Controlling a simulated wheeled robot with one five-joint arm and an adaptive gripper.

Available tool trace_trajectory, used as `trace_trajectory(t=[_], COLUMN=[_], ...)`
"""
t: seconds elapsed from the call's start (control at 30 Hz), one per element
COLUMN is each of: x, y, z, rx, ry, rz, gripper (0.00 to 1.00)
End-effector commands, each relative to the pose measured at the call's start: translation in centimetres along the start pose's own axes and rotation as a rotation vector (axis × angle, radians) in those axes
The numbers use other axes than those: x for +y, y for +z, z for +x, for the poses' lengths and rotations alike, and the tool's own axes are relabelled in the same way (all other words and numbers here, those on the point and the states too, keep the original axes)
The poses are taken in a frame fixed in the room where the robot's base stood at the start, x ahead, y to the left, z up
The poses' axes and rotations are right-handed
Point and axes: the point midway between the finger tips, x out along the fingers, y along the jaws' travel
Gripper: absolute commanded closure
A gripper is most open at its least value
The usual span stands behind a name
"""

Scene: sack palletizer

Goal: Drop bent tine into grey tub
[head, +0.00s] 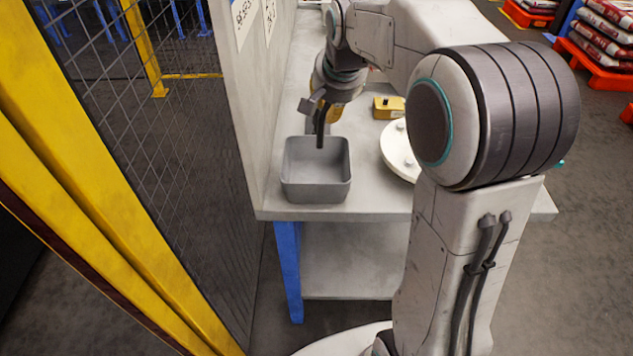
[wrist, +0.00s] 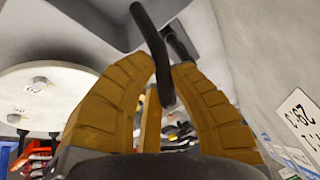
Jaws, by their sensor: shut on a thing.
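The bent tine (head: 320,132) is a thin dark rod. My gripper (head: 325,113) has yellow fingers shut on it, and the tine hangs down from them. In the head view its lower end overlaps the back part of the grey tub (head: 316,186); I cannot tell its exact height. The tub is open, rectangular and looks empty, at the near left of the bench. In the wrist view, the tine (wrist: 147,32) sticks out between the yellow fingers of my gripper (wrist: 166,85), with a grey surface, probably the tub, behind it.
The grey bench (head: 375,204) has a wall panel (head: 250,110) along its left side. A round white plate with bolts (head: 396,155) lies right of the tub, and a yellow box (head: 388,107) sits behind it. A yellow-framed mesh fence (head: 160,130) stands at left.

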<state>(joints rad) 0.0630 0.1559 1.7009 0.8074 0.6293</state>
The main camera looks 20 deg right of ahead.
Motion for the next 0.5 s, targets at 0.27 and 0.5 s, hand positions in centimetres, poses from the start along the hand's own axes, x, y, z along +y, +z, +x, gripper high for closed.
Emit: trace_trajectory(t=[0.27, 0.5], x=[-0.8, -0.5], y=[1.3, 1.9], z=[1.0, 2.2], rx=[-0.007, -0.008], ry=[-0.013, -0.013], rz=[-0.029, -0.03], gripper=[1.0, 1.0])
